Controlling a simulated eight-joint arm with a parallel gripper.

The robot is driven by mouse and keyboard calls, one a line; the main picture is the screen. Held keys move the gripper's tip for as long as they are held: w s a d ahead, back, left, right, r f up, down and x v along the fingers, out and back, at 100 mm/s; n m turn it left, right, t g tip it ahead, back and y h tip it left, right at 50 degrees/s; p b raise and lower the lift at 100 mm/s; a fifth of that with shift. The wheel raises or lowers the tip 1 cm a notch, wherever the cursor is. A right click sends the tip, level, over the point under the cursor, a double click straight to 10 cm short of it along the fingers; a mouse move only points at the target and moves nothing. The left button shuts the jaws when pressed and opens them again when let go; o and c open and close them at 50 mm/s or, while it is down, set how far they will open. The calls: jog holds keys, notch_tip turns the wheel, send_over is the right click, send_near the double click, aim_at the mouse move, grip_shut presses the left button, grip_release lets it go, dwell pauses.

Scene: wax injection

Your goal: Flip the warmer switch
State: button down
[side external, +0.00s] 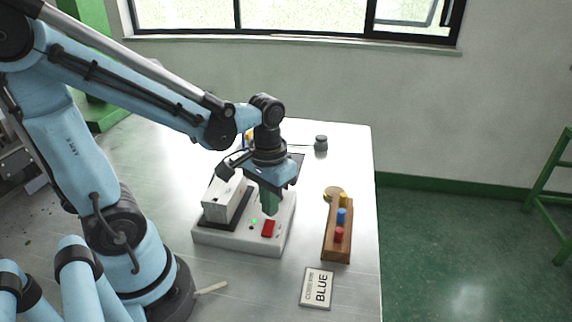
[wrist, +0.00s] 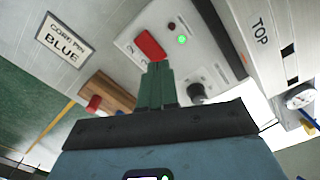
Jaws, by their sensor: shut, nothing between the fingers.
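The warmer (side external: 240,244) is a pale box on the table with a white block marked TOP on it. Its red rocker switch (side external: 268,229) sits on the front panel, and the switch also shows in the wrist view (wrist: 149,45). A green light (wrist: 182,40) glows beside the switch, and a small dark red lamp (wrist: 171,26) is near it. My gripper (side external: 271,211) points down just behind the switch, with green fingers shut and empty. In the wrist view the fingertips (wrist: 159,64) overlap the switch's near edge; I cannot tell whether they touch it.
A wooden rack (side external: 336,247) with coloured pins stands right of the warmer. A card reading BLUE (side external: 317,288) lies at the front. A dark knob (wrist: 195,91) is beside my fingers. A small grey cylinder (side external: 321,143) stands at the back.

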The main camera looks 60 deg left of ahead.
aim_at(271, 220)
jog(key=shift+f, duration=1.15)
dwell(0.5)
jog(key=shift+r, duration=3.55)
jog(key=w+m+t, duration=0.1)
jog(key=t, duration=0.1)
jog(key=d+r+m+t, duration=0.1)
jog(key=t, duration=0.1)
jog(key=w+d+r+m+t, duration=0.1)
jog(key=t, duration=0.2)
jog(key=shift+w+r, duration=0.1)
jog(key=shift+w, duration=0.25)
jog(key=c, duration=1.8)
grip_release()
jog(key=shift+c, duration=0.2)
